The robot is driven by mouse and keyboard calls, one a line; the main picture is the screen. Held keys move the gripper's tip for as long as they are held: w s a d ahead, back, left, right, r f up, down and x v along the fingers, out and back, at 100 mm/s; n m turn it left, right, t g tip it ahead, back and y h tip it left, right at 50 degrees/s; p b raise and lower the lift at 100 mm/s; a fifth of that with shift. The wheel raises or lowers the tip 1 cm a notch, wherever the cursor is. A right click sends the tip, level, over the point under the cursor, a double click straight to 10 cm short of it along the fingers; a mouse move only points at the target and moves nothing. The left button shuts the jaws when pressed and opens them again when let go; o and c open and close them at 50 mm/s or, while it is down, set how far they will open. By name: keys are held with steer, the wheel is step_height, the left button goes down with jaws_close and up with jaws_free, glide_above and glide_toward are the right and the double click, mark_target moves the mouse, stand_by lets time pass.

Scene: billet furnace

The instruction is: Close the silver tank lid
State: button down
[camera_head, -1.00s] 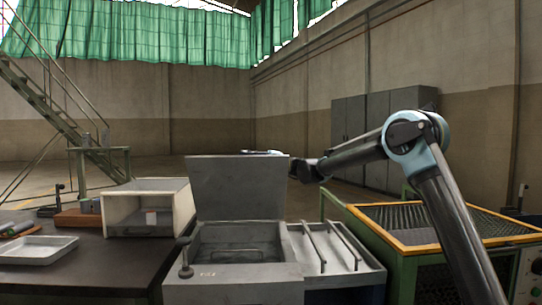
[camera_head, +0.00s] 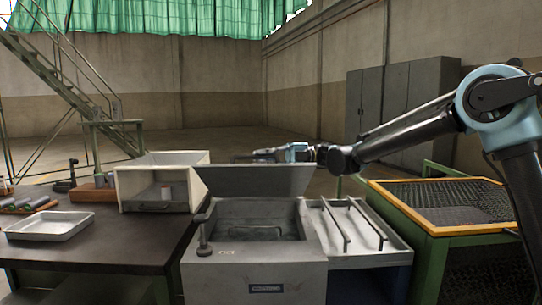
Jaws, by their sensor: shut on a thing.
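The silver tank (camera_head: 262,248) stands in the middle, a grey metal box with an open top. Its lid (camera_head: 255,180) is a flat grey plate at the back edge of the opening. The lid is raised and looks tilted forward, and the dark inside of the tank still shows below it. My gripper (camera_head: 262,155) is at the lid's top edge, reached from the right, and is shut on the lid there. The fingertips are small and partly hidden, so the exact contact is hard to see.
A tray with metal rails (camera_head: 362,238) adjoins the tank on the right. Beyond it is a green frame with an orange-rimmed mesh top (camera_head: 450,229). On the left, a dark table (camera_head: 95,245) holds a white open box (camera_head: 200,192) and a shallow metal tray (camera_head: 50,237).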

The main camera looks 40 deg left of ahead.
steer(key=c, duration=1.9)
jaws_free()
steer(key=v, duration=1.2)
